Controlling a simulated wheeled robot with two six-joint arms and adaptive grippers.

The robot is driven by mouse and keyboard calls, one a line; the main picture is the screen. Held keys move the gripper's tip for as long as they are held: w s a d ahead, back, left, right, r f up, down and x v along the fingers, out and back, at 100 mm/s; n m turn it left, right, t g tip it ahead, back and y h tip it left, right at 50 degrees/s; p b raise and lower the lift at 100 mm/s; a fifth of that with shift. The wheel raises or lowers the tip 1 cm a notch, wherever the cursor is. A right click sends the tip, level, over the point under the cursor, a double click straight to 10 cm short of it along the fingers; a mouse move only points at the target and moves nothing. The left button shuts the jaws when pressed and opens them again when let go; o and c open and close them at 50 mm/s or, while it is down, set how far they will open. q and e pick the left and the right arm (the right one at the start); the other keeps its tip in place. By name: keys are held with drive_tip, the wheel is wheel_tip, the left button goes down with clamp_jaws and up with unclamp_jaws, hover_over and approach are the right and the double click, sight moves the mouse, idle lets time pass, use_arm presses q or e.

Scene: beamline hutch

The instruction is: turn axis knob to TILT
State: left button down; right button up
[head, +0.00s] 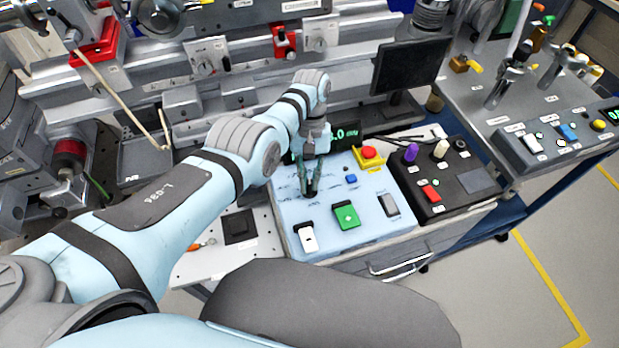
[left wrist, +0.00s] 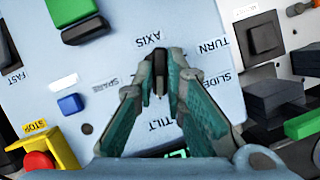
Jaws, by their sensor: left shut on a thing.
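The pale blue control panel (head: 376,218) stands on the bench below my left arm. My left gripper (head: 310,187) points down at it, its fingers shut on the axis knob. In the left wrist view the fingertips (left wrist: 161,72) close around the small dark axis knob (left wrist: 159,86), which is mostly hidden between them. The AXIS label (left wrist: 149,38) lies above the knob in that view, and the TILT label (left wrist: 158,125) lies below it, partly between the fingers. TURN and SLIDE labels are at the right. I cannot tell which label the knob points to. My right gripper is not in view.
A green switch (head: 346,216), a white switch (head: 308,238) and a blue button (head: 351,180) sit near the gripper. A red stop button (head: 369,153) on a yellow base is behind right. A black control box (head: 462,185) stands at the right, and a dark monitor (head: 408,66) behind.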

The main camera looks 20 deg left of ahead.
use_arm(q)
drive_tip(key=c, duration=1.7)
unclamp_jaws()
drive_tip(key=shift+s+f, duration=0.2)
drive_tip(key=shift+s, duration=0.05)
drive_tip(key=shift+o, duration=0.3)
drive_tip(key=shift+w, duration=0.1)
drive_tip(key=shift+w+r, duration=0.1)
